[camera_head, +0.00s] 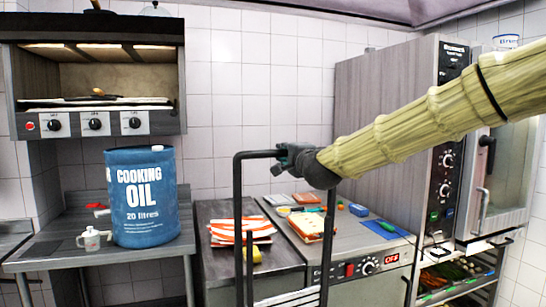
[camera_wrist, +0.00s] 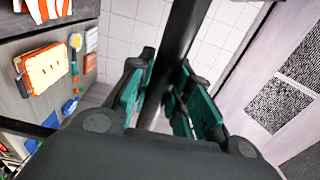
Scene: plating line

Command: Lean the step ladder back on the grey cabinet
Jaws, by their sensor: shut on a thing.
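The step ladder (camera_head: 239,220) is a black tubular frame standing in front of the counter. Its top bar runs level, and its legs run down out of the picture. In the wrist view, the green-padded fingers of my gripper (camera_wrist: 163,98) lie on both sides of a dark bar of the ladder (camera_wrist: 183,30). A tall grey cabinet (camera_head: 385,115) stands at the right, behind my arm, with an oven front. The ladder's feet are out of view.
A blue cooking oil drum (camera_head: 146,200) and a white jug (camera_head: 93,239) stand on the left table. An oven door (camera_head: 500,180) is at the right.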

